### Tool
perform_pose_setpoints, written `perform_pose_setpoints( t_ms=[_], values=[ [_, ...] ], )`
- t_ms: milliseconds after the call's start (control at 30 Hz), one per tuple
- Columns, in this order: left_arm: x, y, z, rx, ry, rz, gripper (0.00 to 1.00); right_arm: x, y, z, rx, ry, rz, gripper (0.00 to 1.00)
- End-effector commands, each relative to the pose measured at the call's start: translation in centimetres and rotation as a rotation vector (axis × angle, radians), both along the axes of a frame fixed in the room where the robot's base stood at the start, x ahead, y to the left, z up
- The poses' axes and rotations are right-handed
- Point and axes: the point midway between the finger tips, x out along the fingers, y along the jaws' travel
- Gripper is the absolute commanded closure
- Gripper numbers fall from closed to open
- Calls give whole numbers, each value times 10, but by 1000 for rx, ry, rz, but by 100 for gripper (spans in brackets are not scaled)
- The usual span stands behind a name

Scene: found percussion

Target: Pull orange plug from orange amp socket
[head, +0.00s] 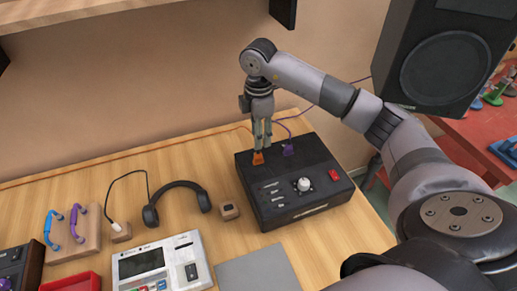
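The black amp box (320,207) stands on the wooden table. An orange plug (258,158) is upright at the amp's back left corner, and its orange cable runs off to the left. A purple plug (289,150) stands to its right on the amp, with a purple cable. My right gripper (262,147) points down directly over the orange plug, its fingertips at the plug's top. I cannot tell whether the fingers are closed on it. The orange socket is hidden beneath the plug. My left gripper is out of view.
A small wooden block (229,211), black headphones (176,202) and a white device with a screen (162,264) lie left of the amp. A grey mat (258,272) lies in front. A black speaker (440,60) is at the upper right. The wall is close behind the amp.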

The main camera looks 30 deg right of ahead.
Motion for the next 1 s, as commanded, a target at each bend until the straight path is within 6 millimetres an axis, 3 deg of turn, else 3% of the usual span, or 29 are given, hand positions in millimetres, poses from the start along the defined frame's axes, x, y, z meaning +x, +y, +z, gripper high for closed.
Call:
perform_pose_setpoints(
  t_ms=[200,400,867,1000],
  values=[
    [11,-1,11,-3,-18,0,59,-1,0,-42,-1,5,-2,62],
    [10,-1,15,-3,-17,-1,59,0,0,-69,0,3,-1,62],
    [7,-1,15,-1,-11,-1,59,0,0,-80,-1,0,-1,62],
    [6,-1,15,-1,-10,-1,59,0,0,-80,-1,0,-1,72]
  ],
)
